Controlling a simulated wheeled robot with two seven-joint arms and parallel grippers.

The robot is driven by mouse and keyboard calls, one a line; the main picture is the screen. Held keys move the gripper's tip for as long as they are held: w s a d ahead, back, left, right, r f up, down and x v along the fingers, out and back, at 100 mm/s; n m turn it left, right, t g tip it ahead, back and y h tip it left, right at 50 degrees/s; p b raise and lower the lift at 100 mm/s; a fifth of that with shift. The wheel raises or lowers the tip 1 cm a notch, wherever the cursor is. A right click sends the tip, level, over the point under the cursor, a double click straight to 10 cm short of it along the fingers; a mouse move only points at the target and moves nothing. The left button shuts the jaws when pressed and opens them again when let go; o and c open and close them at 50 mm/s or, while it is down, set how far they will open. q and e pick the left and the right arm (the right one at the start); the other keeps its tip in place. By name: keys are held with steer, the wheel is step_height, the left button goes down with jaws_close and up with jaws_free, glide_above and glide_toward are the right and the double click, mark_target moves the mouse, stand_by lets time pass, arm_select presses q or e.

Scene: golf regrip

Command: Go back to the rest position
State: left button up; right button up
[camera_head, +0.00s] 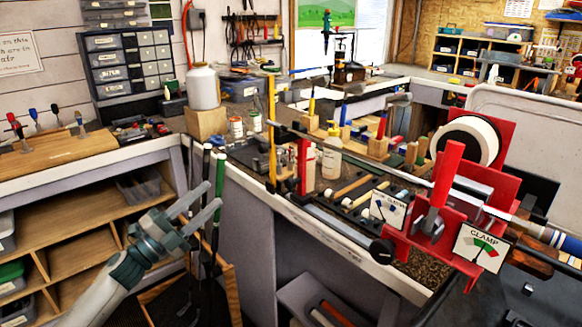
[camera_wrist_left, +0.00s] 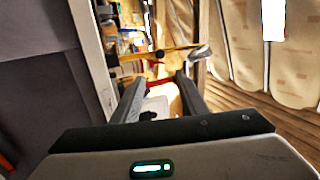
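My left gripper (camera_head: 212,194) is at the left centre of the head view, in front of the workbench's left corner. Its two fingers are apart with nothing seen between them. The left wrist view also shows the fingers (camera_wrist_left: 158,82) spread and empty. Upright golf clubs, one with a dark grip (camera_head: 206,162) and one with a green grip (camera_head: 219,172), stand right by the fingers in the head view; I cannot tell whether they touch. A red clamp (camera_head: 438,220) on the bench holds a long shaft lying across it. My right gripper is not in view.
The workbench (camera_head: 345,245) carries a white bottle (camera_head: 331,158), several wooden-handled tools and a tape roll (camera_head: 466,141). A wooden shelf unit (camera_head: 85,225) stands at the left behind my left arm. A "CLAMP" dial (camera_head: 482,248) sits at the front right.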

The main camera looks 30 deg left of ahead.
arm_select(q)
steer(key=shift+f, duration=0.1)
